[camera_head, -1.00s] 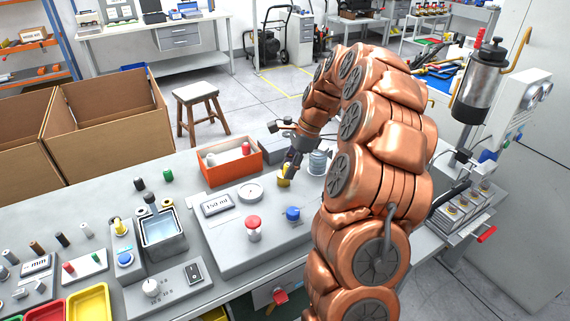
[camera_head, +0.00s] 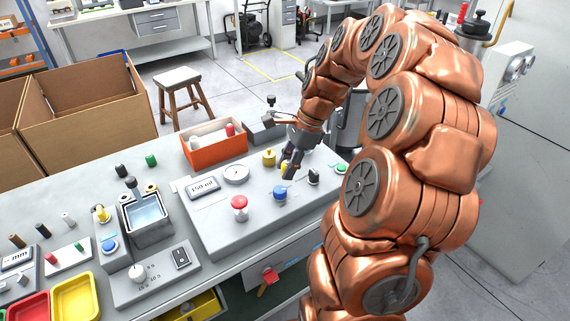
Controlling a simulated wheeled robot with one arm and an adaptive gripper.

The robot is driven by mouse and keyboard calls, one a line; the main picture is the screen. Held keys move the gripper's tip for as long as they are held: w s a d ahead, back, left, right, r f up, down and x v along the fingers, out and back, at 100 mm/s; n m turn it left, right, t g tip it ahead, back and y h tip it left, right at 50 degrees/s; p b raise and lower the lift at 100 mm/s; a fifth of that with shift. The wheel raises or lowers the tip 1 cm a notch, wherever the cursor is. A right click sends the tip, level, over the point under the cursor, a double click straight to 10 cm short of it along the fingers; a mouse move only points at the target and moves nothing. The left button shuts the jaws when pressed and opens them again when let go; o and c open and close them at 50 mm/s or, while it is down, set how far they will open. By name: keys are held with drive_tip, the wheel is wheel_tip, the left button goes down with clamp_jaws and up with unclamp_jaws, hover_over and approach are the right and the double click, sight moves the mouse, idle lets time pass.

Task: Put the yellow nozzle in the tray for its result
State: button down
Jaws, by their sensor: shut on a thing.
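My gripper (camera_head: 288,172) is over the right part of the grey test panel (camera_head: 215,228), near the blue button. It is shut on a small yellow piece, which I take to be the yellow nozzle (camera_head: 284,167). The fingers hide part of it, and I cannot tell whether it touches the panel. Another yellow fitting (camera_head: 268,158) stands upright on the panel just left of my gripper. A red tray (camera_head: 30,306) and a yellow tray (camera_head: 76,299) lie at the bench's lower left.
The panel carries a display, a gauge (camera_head: 236,174), a red button (camera_head: 240,205) and a blue button (camera_head: 280,192). An orange-red bin (camera_head: 215,147) stands behind it. A water bath (camera_head: 147,220) and several small pegs lie left. Cardboard boxes (camera_head: 85,115) are beyond the bench.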

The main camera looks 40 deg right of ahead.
drive_tip(key=shift+r+p, duration=0.55)
drive_tip(key=shift+r, duration=0.8)
